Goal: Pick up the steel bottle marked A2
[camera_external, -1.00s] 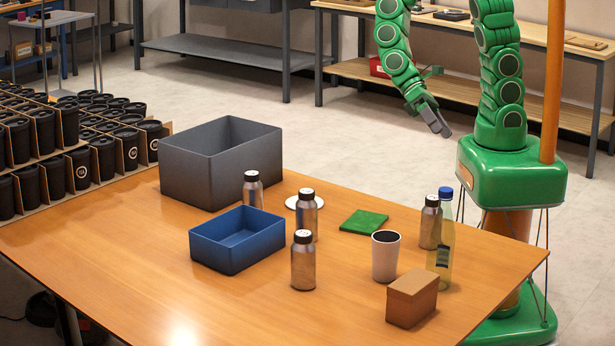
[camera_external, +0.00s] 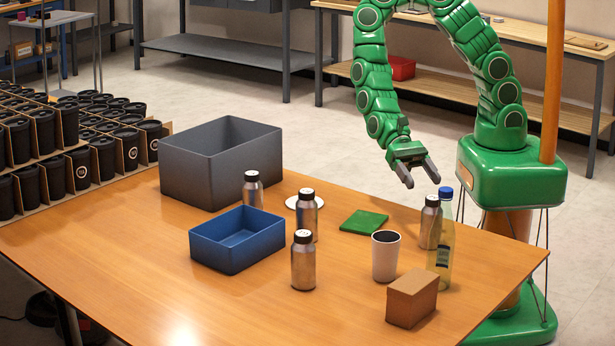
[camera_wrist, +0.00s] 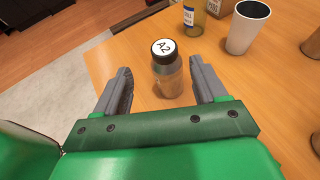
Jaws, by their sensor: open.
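The steel bottle marked A2 (camera_wrist: 167,78) has a black cap with a white label on top. It stands upright on the table and shows between my fingers in the wrist view. In the external view it matches the steel bottle (camera_external: 430,226) beside the blue-capped bottle. My gripper (camera_external: 421,181) is open and empty, slightly above and behind that bottle. Its two grey fingers also show in the wrist view (camera_wrist: 160,88). Other steel bottles (camera_external: 253,190) (camera_external: 306,214) (camera_external: 303,262) stand left of it on the table.
A clear yellowish bottle with a blue cap (camera_external: 445,245) stands close beside A2. A white cup (camera_external: 385,258), a brown box (camera_external: 411,300) and a green pad (camera_external: 363,222) are nearby. A blue bin (camera_external: 225,255) and a grey bin (camera_external: 190,178) sit further left. The table (camera_external: 170,280) is bare at front left.

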